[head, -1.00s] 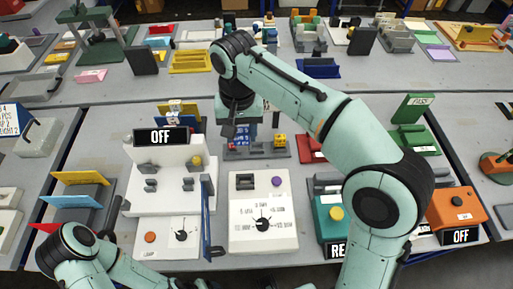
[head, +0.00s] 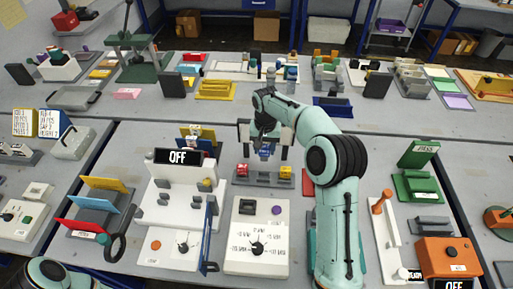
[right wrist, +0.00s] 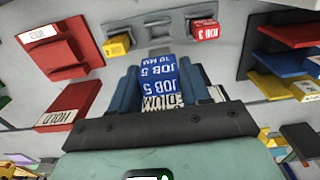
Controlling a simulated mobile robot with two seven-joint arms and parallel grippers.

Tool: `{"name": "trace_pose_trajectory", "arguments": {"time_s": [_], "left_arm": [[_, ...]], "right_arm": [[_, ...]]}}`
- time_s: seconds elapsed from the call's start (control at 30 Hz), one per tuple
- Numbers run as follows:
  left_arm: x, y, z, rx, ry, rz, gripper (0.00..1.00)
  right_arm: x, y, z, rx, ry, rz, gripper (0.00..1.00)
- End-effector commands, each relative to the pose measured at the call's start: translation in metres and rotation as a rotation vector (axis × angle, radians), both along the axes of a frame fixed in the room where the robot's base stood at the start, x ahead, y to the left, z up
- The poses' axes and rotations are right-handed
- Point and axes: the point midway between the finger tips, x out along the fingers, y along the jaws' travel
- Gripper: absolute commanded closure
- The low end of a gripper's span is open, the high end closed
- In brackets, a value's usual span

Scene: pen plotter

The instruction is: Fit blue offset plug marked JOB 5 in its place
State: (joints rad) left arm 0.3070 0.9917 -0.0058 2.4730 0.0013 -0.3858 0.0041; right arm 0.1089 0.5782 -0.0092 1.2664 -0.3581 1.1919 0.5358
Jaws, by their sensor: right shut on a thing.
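The blue plug (right wrist: 160,72), with white "JOB 5" and "10 MM" lettering, is between the fingers of my right gripper (right wrist: 160,88). In the head view my right gripper (head: 264,138) holds the blue plug (head: 264,152) over the middle of a grey rack (head: 262,180). The rack carries a red plug (head: 243,168) at left and a yellow plug (head: 285,171) at right. The wrist view shows the red plug (right wrist: 205,32) marked "JOB 3". The blue plug's lower end is not clear, so I cannot tell whether it touches the rack. My left gripper is out of view.
A white dial box (head: 256,240) stands in front of the rack. A red block marked "HOLD" (right wrist: 68,105) shows in the wrist view. My right arm covers the bench right of the rack.

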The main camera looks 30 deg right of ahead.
Motion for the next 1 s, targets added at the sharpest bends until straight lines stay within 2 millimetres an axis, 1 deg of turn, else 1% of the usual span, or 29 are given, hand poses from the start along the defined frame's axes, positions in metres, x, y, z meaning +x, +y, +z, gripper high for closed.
{"name": "trace_pose_trajectory", "arguments": {"time_s": [0.27, 0.73, 0.9, 1.0], "left_arm": [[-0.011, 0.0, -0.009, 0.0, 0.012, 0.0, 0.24], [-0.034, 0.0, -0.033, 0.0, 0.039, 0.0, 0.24], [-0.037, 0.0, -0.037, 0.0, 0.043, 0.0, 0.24], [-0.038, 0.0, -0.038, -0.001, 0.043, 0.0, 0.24]], "right_arm": [[-0.002, 0.0, -0.017, 0.0, 0.006, 0.001, 0.83], [-0.002, 0.0, -0.064, -0.001, 0.004, 0.0, 0.83], [-0.002, 0.0, -0.078, 0.0, 0.005, 0.0, 0.83], [-0.001, 0.0, -0.084, -0.001, 0.003, 0.0, 0.83]]}}
